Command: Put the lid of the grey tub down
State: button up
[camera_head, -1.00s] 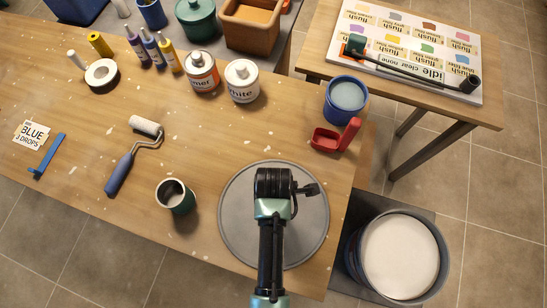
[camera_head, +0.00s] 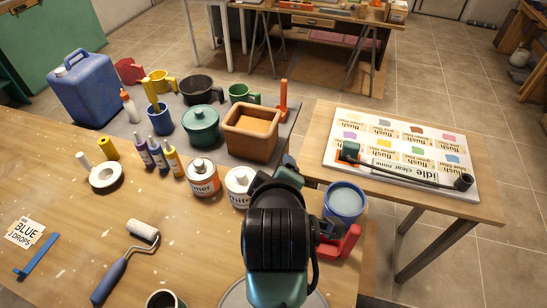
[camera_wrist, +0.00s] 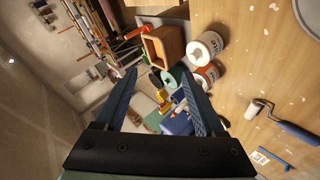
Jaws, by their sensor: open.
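The grey lid (camera_head: 233,294) is a flat round disc lying on the wooden workbench. In the head view only a sliver of it shows at the bottom edge, the rest hidden behind my arm or out of frame. Part of it also shows in the top right corner of the wrist view (camera_wrist: 308,14). My gripper (camera_wrist: 158,76) is open, with nothing between its fingers. It is raised and apart from the lid, facing across the bench towards the pots and the room. The grey tub is not in view.
White (camera_head: 239,186) and orange-labelled (camera_head: 202,178) paint cans, a blue pot (camera_head: 344,203) and a red holder (camera_head: 342,243) stand near my arm. A brown box (camera_head: 251,133) and green pot (camera_head: 201,126) are behind. A paint roller (camera_head: 126,262) lies left.

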notch_tip(320, 180, up, 28)
jog(key=w+m+t, duration=0.2)
jog(key=m+t, duration=0.4)
jog(key=t, duration=0.3)
jog(key=s+r+m+t, duration=0.3)
jog(key=s+r+t, duration=0.1)
jog(key=r, duration=0.5)
jog(key=s+r+m+t, duration=0.2)
jog(key=s+r+t, duration=0.2)
jog(key=s+r, duration=0.3)
jog(key=shift+s+a+r+m, duration=0.25)
jog(key=shift+a+r+m, duration=0.2)
jog(key=shift+r, duration=0.45)
jog(key=shift+f, duration=0.1)
